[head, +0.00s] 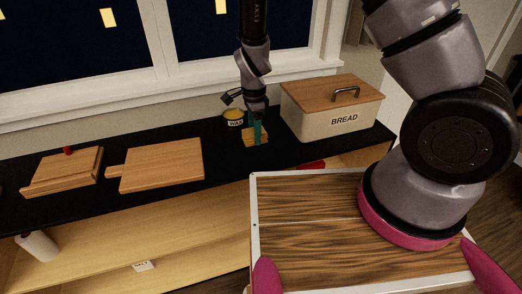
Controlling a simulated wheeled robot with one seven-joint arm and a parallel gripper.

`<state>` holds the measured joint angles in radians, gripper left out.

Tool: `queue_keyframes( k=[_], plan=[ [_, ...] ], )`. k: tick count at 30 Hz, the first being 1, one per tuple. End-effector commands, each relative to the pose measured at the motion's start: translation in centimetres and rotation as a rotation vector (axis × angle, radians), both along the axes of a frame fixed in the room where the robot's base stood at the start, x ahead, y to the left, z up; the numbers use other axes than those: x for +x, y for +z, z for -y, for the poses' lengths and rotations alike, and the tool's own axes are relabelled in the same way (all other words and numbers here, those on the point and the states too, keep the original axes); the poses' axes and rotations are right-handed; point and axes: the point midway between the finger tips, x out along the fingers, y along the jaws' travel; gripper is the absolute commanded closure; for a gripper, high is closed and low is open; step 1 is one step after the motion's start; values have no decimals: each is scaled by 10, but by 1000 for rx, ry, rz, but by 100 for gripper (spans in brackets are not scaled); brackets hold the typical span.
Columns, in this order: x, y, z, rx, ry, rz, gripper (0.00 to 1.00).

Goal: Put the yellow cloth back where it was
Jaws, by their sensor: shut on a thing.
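My gripper (258,138) reaches down over the black counter (215,190), in front of the window and left of the bread box. Its teal fingers are shut on a small yellow-tan piece, which looks like the yellow cloth (248,138). The fingers hide part of the cloth. It is at or just above the counter top; I cannot tell whether it touches.
A wax tin (233,118) stands close behind and left of the gripper. A bread box (331,110) stands to the right. A shelf below holds a salt label (143,266) and a white bottle (38,246).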

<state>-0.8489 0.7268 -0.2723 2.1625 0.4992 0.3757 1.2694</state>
Motion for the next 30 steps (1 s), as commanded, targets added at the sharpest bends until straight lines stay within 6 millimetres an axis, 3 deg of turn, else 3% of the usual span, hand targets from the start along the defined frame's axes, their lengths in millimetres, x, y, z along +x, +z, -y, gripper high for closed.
queue_keyframes(
  k=[3, 10, 16, 27, 28, 30],
  plan=[
    [0, -21, 1, -1, -3, -2, 91],
    [1, -40, 0, 0, -1, 0, 91],
    [0, -67, 1, 0, -1, -1, 91],
    [0, -72, 0, 0, 0, 0, 91],
    [0, -72, 0, 0, 0, 1, 31],
    [0, -72, 0, 0, 0, 1, 9]
  ],
)
